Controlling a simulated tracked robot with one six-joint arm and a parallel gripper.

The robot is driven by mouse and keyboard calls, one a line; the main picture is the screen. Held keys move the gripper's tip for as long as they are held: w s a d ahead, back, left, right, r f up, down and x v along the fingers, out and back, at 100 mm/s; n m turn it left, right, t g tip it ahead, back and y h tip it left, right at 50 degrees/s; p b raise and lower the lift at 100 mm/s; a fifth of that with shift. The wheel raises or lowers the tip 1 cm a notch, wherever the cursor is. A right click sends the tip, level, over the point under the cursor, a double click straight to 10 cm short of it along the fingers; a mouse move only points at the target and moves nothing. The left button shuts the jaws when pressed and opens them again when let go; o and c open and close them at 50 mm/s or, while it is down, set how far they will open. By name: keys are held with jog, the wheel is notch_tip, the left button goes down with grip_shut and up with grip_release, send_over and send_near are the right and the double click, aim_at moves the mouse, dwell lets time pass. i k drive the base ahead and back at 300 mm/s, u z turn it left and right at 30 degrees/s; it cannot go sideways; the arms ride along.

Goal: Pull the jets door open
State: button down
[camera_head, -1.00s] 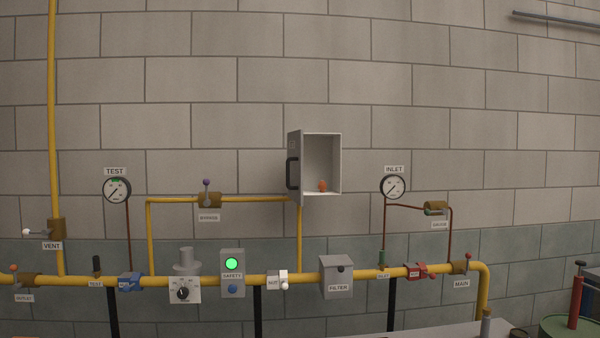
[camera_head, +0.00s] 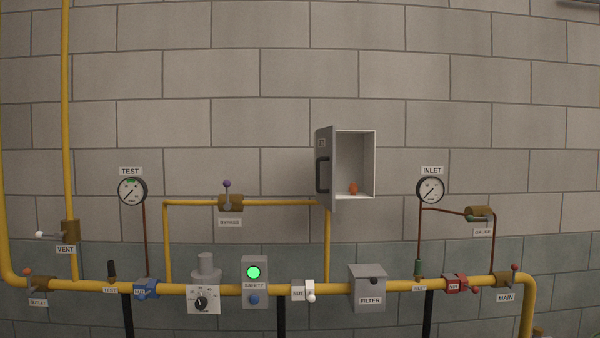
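A small wall cabinet (camera_head: 355,165) with a white interior hangs on the block wall, right of centre. Its grey door (camera_head: 325,145) stands open, hinged on the left edge and swung out toward me. A dark handle (camera_head: 321,175) is on the door's outer face. A small orange object (camera_head: 353,188) sits on the cabinet floor. I cannot read a label "jets" on the door; a small mark near its top is too small to make out. My gripper is not in view.
Yellow pipes run below and left of the cabinet, with a bypass valve (camera_head: 231,202), a safety box (camera_head: 254,282), a filter box (camera_head: 368,288) and a main valve (camera_head: 505,280). A test gauge (camera_head: 132,191) and an inlet gauge (camera_head: 430,190) flank it. The wall above is bare.

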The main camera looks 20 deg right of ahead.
aim_at(325, 137)
jog(key=u, duration=0.15)
jog(key=i, duration=1.2)
jog(key=z, duration=0.35)
